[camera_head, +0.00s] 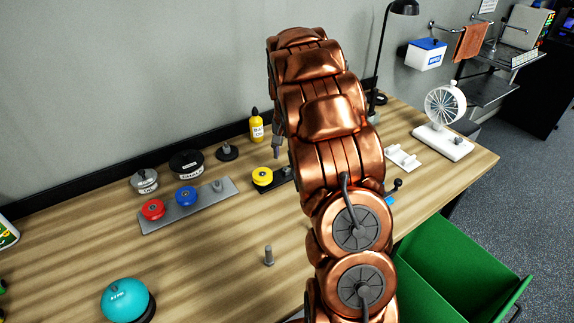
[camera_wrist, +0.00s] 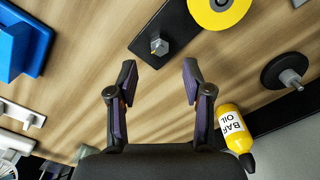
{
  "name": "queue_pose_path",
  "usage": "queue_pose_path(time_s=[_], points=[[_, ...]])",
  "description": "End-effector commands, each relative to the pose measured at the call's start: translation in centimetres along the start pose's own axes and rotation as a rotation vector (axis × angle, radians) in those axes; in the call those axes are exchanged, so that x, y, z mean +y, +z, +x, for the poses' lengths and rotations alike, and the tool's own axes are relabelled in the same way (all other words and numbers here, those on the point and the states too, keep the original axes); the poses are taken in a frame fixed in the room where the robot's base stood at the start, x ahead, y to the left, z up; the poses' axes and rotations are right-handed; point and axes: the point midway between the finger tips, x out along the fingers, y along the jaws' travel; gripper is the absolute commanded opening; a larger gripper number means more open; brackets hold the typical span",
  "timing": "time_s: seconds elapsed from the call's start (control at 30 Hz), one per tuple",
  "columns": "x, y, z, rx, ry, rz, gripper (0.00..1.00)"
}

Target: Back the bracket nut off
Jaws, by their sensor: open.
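A dark hex nut (camera_wrist: 160,45) with a brass-coloured stud end stands on a black bracket plate (camera_wrist: 183,28) in the wrist view. A yellow wheel (camera_wrist: 222,8) sits at the plate's far end. My gripper (camera_wrist: 159,70) is open and empty; its fingertips are apart, one either side of the nut's line, just short of it in the picture. In the head view the yellow wheel (camera_head: 262,176) and the black plate (camera_head: 281,179) lie left of my arm. My arm hides most of the gripper there; only a dark fingertip part shows above the plate.
A grey plate (camera_head: 158,221) carries red and blue wheels and another nut. A yellow oil bottle (camera_head: 256,128) and a black disc (camera_head: 227,152) stand behind. A bolt (camera_head: 268,255), teal dome (camera_head: 126,299), white fan (camera_head: 445,105) and green bin (camera_head: 450,265) are around.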

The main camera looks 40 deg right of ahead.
Motion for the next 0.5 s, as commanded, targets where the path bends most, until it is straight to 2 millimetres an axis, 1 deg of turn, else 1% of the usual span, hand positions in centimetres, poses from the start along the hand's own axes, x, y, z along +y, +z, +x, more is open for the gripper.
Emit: queue_pose_path(time_s=[0.3,0.4,0.5], points=[[0.0,0.1,4.5,-0.005,0.002,0.000,0.50],[0.0,0.1,5.4,-0.002,0.002,-0.001,0.50],[0.0,0.0,5.8,0.001,0.001,-0.001,0.50]])
